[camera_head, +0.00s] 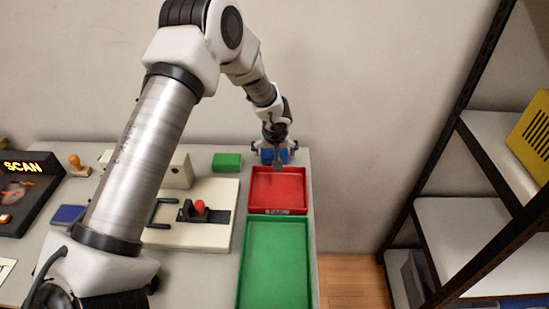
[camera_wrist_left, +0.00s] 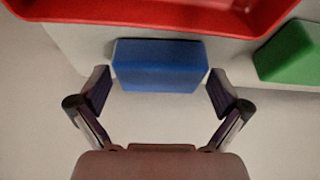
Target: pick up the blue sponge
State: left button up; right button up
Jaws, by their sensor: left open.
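The blue sponge (camera_wrist_left: 160,65) is a blue block on the light table top, just behind the red tray. In the left wrist view it lies between and slightly ahead of the two spread fingers of my left gripper (camera_wrist_left: 160,92). In the head view the sponge (camera_head: 267,156) shows partly, with my left gripper (camera_head: 274,150) over it and hiding some of it. My left gripper is open, and its fingers sit near the two ends of the sponge. I cannot tell whether they touch it. My right gripper is not in view.
The red tray (camera_head: 252,190) is right in front of the sponge, with a green tray (camera_head: 241,262) nearer. A green block (camera_head: 227,162) lies to the left. A panel with a red-knobbed lever (camera_head: 199,207) is on the table. A shelf (camera_head: 470,225) stands at right.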

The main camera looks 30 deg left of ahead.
pick_arm(q)
jog(key=shift+w+f, duration=0.15)
jog(key=shift+f, duration=0.2)
jog(key=shift+r, duration=0.1)
jog(key=c, duration=0.7)
jog(key=shift+r+p, duration=0.3)
jog(key=shift+r, duration=0.2)
notch_tip(320, 180, up, 3)
jog(key=shift+f+p, duration=0.2)
jog(key=shift+p, duration=0.35)
jog(key=s+d+b, duration=0.1)
jog(key=s, duration=0.3)
jog(key=s+d+b, duration=0.2)
jog(key=s, duration=0.3)
jog(key=s+d+r+b, duration=0.1)
jog(key=s+b, duration=0.1)
jog(key=s, duration=0.3)
jog(key=shift+s+d+r, duration=0.1)
jog(key=shift+d, duration=0.3)
jog(key=shift+s+d+r+b, duration=0.1)
jog(key=shift+s+d+b, duration=0.15)
jog(key=shift+s, duration=0.25)
